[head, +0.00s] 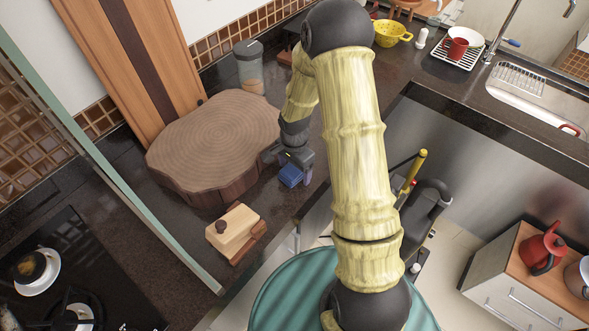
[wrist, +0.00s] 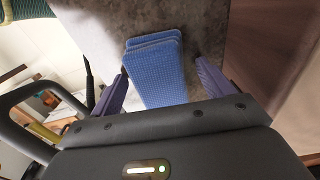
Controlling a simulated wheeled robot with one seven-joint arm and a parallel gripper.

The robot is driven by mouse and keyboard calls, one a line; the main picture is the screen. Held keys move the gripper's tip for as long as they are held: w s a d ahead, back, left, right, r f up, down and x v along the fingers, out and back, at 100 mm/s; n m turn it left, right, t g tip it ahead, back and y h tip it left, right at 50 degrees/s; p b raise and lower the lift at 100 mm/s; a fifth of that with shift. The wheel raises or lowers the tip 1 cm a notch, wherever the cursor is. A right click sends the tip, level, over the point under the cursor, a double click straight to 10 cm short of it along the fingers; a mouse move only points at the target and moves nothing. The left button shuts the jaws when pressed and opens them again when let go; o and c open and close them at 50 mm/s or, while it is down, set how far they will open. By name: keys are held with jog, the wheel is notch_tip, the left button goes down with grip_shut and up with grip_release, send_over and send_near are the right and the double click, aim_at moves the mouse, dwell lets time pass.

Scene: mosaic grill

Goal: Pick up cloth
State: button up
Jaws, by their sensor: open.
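The cloth (wrist: 156,75) is a blue, textured, folded stack on the dark speckled counter. In the wrist view it lies between the two purple fingers of my gripper (wrist: 160,82), with some room on the right side. In the head view the blue cloth (head: 291,176) shows just below my gripper (head: 294,168), near the counter's front edge and right of the wooden slab. My gripper is open and points down at the cloth. Whether the fingers touch it is not clear.
A thick wooden slab (head: 215,140) stands just left of my gripper. A small wooden box (head: 233,232) with a knob sits in front of it. A clear jar (head: 249,66) stands behind. The counter (head: 435,85) is mostly bare toward the dish rack (head: 456,54).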

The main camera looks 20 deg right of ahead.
aim_at(294, 168)
dwell(0.4)
jog(key=c, duration=1.1)
jog(key=shift+o, duration=0.2)
jog(key=shift+r, duration=0.1)
notch_tip(294, 168, up, 10)
jog(key=shift+b, duration=0.9)
jog(key=o, duration=0.4)
jog(key=c, duration=0.3)
